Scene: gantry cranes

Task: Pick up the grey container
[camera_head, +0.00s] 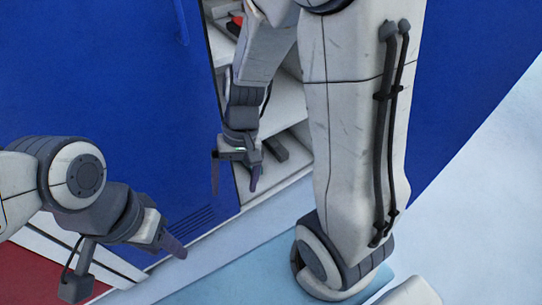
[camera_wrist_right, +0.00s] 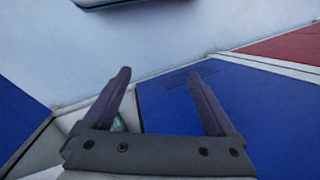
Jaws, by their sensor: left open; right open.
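I cannot make out a clear grey container in either view. A dark grey item (camera_head: 275,150) lies on a low shelf inside the open white cabinet, just right of my right gripper; I cannot tell whether it is the container. My right gripper (camera_head: 236,174) points down in front of the cabinet opening, open. In the right wrist view its two fingers (camera_wrist_right: 160,82) are spread, with nothing between them. My left gripper (camera_head: 170,241) is open at the lower left, in front of the blue panel, apart from any object; only one finger shows clearly.
A blue panel (camera_head: 100,70) stands left of the cabinet shelves (camera_head: 285,100). A red item (camera_head: 236,23) is on an upper shelf. My right arm hides part of the cabinet. The pale floor (camera_head: 480,220) is clear at right. A dark-edged object (camera_wrist_right: 120,3) is cut off at the wrist view's top.

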